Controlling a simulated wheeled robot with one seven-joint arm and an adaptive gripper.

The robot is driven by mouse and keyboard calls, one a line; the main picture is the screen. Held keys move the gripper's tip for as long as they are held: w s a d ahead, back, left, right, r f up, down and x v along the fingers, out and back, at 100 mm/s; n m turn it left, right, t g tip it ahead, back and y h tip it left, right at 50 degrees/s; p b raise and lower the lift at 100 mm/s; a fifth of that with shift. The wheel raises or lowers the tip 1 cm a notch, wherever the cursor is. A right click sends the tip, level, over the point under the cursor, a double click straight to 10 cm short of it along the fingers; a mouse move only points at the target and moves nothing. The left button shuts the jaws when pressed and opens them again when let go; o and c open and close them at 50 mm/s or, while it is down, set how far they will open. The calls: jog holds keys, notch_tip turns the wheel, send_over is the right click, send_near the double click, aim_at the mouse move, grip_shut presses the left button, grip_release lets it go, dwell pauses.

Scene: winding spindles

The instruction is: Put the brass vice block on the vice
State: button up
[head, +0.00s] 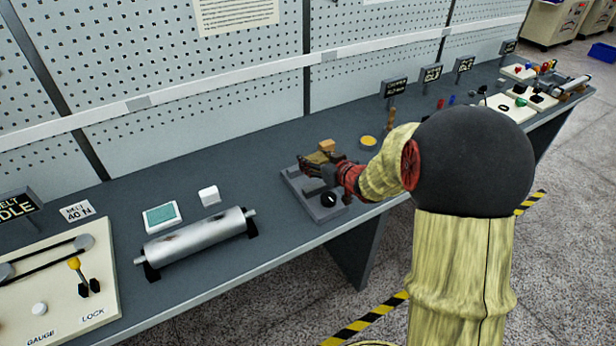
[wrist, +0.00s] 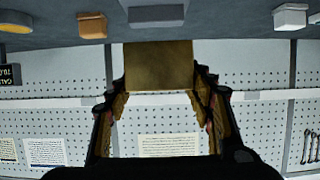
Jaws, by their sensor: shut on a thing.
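The brass vice block (wrist: 158,66) sits between the fingers of my gripper (wrist: 158,100) in the wrist view, and the gripper is shut on it. In the head view my gripper (head: 318,166) is over the grey vice (head: 298,184) on the bench. The fingers hide part of the vice, and the block is hard to make out there. A grey part, apparently of the vice, shows beyond the block in the wrist view (wrist: 157,14). I cannot tell whether block and vice touch.
An orange-brown block (head: 327,146) stands behind my gripper on the bench (head: 255,160). A yellow round dish (head: 369,141) is to the right. A white block (head: 209,195), a teal-topped box (head: 162,216) and a metal roller (head: 195,240) stand to the left.

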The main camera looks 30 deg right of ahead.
jog(key=w+f+b, duration=0.1)
jog(key=w+f, duration=0.1)
jog(key=w+f+b, duration=0.1)
jog(key=w+f, duration=0.1)
jog(key=f, duration=0.1)
jog(key=shift+w+d, duration=0.1)
jog(key=shift+w+f+b, duration=0.15)
jog(key=shift+f+b, duration=0.25)
jog(key=shift+f, duration=0.55)
jog(key=shift+w+f+b, duration=0.15)
jog(key=shift+f+b, duration=0.25)
jog(key=shift+f, duration=0.5)
jog(key=shift+f, duration=0.1)
jog(key=o, duration=1.7)
jog(key=shift+s+f, duration=0.1)
jog(key=shift+f, duration=0.05)
jog(key=shift+o, duration=0.2)
